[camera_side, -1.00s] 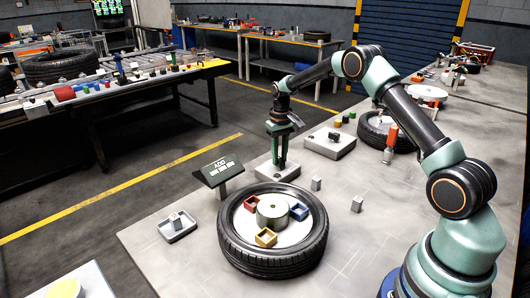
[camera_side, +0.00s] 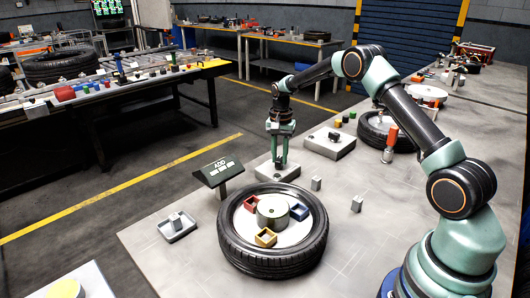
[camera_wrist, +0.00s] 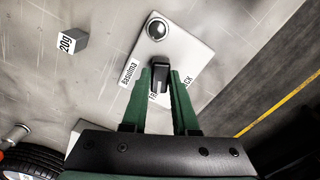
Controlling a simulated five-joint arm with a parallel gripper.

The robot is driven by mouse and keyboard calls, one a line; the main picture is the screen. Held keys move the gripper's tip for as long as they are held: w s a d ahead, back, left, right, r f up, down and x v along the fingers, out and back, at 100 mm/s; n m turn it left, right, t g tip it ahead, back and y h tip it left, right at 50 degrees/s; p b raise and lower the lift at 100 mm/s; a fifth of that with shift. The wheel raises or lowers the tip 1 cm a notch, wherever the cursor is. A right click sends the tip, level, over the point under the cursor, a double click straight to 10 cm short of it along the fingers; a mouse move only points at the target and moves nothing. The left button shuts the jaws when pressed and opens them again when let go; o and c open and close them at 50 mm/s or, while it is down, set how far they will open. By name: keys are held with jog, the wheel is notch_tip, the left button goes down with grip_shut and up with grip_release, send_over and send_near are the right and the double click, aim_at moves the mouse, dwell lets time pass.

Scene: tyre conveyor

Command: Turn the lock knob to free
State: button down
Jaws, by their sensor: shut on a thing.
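The lock knob (camera_wrist: 158,75) is a small black bar knob on a pale metal plate (camera_wrist: 185,52) in the wrist view. Printed labels on the plate are partly covered by my fingers; only letters such as "FR" and "CK" show on either side. My gripper (camera_wrist: 159,80) has its two green fingers closed on the knob, one on each side. In the side view my gripper (camera_side: 280,164) points straight down at the plate (camera_side: 266,173), and the knob is hidden there. Which label the knob points to I cannot tell.
A shiny round dome (camera_wrist: 157,28) sits on the same plate. A grey block marked 200 (camera_wrist: 73,39) stands apart from it. A dark display (camera_side: 217,171) stands left of the plate, and a tyre (camera_side: 272,258) with coloured trays lies in front.

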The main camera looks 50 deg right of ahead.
aim_at(280, 159)
jog(key=shift+m, duration=0.5)
jog(key=c, duration=0.7)
grip_release()
notch_tip(280, 159, up, 12)
jog(key=shift+r, duration=0.1)
